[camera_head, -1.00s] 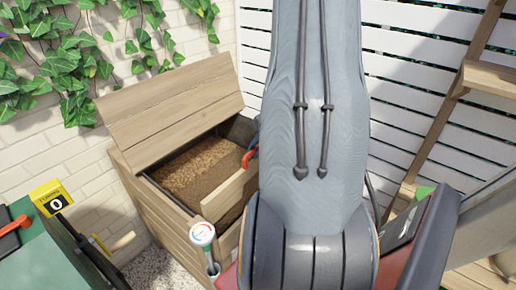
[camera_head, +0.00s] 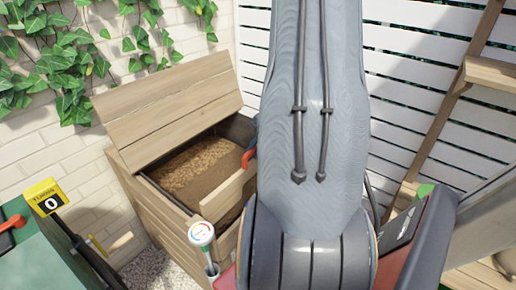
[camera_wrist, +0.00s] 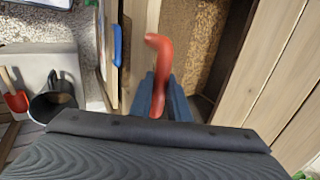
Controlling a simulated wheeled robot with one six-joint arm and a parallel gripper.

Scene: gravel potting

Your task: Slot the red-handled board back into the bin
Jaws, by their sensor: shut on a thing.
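The wooden bin (camera_head: 165,208) stands beside the wall with its slatted lid (camera_head: 170,105) tilted open and brown grainy fill inside. The red handle (camera_head: 248,158) shows at the bin's right side, partly behind my arm. A pale wooden board (camera_head: 236,190) lies along the bin's front opening; whether it sits in a slot I cannot tell. In the wrist view my gripper (camera_wrist: 160,97) has blue fingers shut on the red handle (camera_wrist: 160,55), whose bent end sticks out beyond them. Where the handle joins the board is hidden.
A dial thermometer (camera_head: 202,234) stands at the bin's front. A green box (camera_head: 50,262) and a yellow tag marked 0 (camera_head: 46,196) are at left. A blue handle (camera_wrist: 117,45), a dark cup (camera_wrist: 55,98) and a red trowel (camera_wrist: 16,101) show in the wrist view.

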